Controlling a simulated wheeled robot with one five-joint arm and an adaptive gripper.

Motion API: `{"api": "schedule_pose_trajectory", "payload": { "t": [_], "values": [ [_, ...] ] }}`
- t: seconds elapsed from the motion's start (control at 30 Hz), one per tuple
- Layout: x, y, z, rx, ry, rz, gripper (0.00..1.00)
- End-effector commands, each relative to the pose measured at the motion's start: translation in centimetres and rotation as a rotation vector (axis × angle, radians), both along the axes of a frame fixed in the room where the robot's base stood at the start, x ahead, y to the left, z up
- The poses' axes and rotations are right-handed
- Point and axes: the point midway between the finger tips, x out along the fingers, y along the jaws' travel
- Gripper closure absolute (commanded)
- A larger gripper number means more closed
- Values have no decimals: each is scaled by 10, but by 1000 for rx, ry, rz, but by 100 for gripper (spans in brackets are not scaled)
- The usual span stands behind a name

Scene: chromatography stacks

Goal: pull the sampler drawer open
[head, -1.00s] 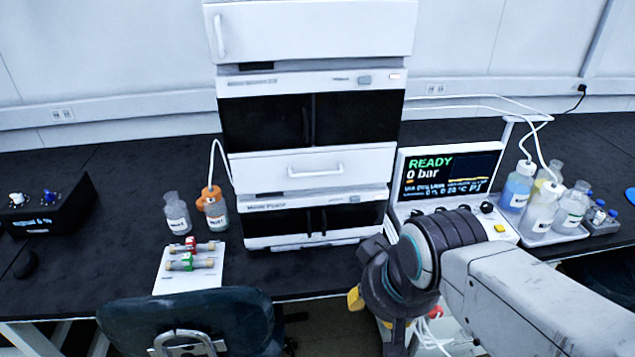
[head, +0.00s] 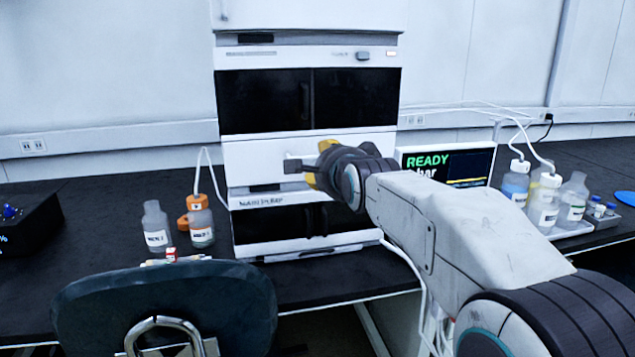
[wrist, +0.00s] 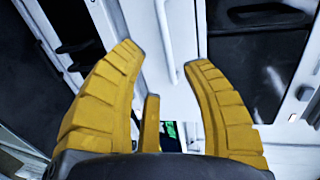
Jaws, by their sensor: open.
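The white sampler drawer (head: 250,152) sits in the middle of the instrument stack, between dark-windowed modules, and looks shut. The left end of its bar handle (head: 292,165) shows; my gripper (head: 316,166) hides the rest. In the wrist view the white handle (wrist: 164,38) runs lengthwise between the two yellow fingertips of my gripper (wrist: 166,55). The fingers are spread, with gaps beside the handle. I cannot tell how far the tips are from the drawer face.
A dark chair (head: 165,305) stands in front at the left. Bottles (head: 157,228) with tubing stand left of the stack. A READY display (head: 450,166) and a tray of bottles (head: 560,232) are at the right. Black bench (head: 330,275) lies free before the stack.

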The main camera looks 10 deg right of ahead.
Motion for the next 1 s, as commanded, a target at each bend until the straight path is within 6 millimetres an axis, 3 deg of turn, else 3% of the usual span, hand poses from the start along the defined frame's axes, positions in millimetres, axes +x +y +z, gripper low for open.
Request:
{"api": "schedule_pose_trajectory", "payload": {
  "t": [0.7, 1.0],
  "values": [
    [69, 0, -11, 56, -36, -13, 57],
    [81, 0, -14, 55, -35, -12, 57]
  ]
}}
